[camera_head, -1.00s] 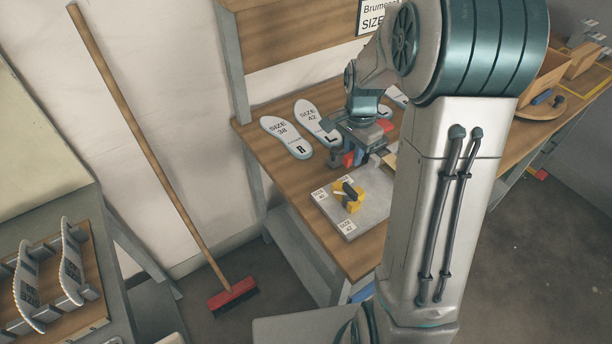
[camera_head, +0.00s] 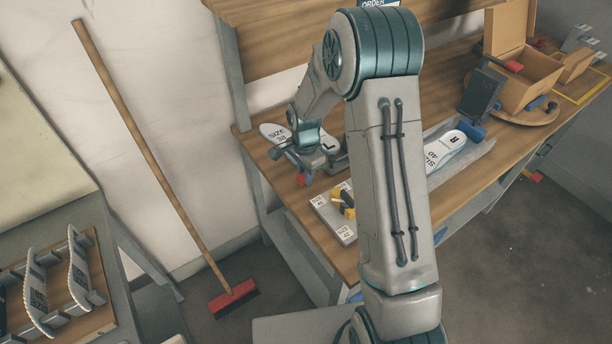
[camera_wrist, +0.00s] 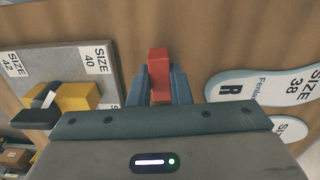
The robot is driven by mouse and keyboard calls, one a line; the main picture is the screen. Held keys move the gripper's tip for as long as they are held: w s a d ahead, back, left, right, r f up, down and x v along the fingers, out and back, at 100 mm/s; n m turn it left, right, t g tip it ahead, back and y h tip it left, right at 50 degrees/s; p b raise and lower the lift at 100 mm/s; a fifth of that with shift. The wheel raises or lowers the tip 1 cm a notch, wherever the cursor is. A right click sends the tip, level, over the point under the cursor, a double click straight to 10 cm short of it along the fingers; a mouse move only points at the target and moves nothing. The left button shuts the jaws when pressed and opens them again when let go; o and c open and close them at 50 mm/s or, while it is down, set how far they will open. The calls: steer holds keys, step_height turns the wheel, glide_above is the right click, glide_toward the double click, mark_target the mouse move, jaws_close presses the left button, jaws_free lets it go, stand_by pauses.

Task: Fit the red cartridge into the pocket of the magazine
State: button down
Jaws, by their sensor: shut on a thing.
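The red cartridge (camera_wrist: 158,66) is between the blue fingers of my gripper (camera_wrist: 160,86), which are shut on it. It sticks out past the fingertips, over the wooden bench. In the head view the gripper (camera_head: 303,172) is at the bench's left part, near the front edge, with a bit of red (camera_head: 301,179) showing below it. I cannot tell for sure which thing is the magazine, and no pocket shows clearly. A grey board (camera_head: 335,223) with size labels and a yellow and black block (camera_head: 347,203) lies beside the gripper, partly behind my arm.
White insoles (camera_head: 273,131) lie behind the gripper; the wrist view shows a SIZE 38 insole (camera_wrist: 262,88) close at right. To the right are another insole (camera_head: 444,150), a dark upright panel (camera_head: 482,92) and an open cardboard box (camera_head: 522,92). A broom (camera_head: 150,155) leans at left.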

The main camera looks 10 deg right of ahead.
steer(key=shift+f, duration=1.1)
steer(key=shift+f, duration=0.1)
steer(key=shift+f, duration=0.15)
steer(key=c, duration=1.3)
jaws_free()
steer(key=shift+c, duration=0.2)
steer(key=shift+p, duration=0.3)
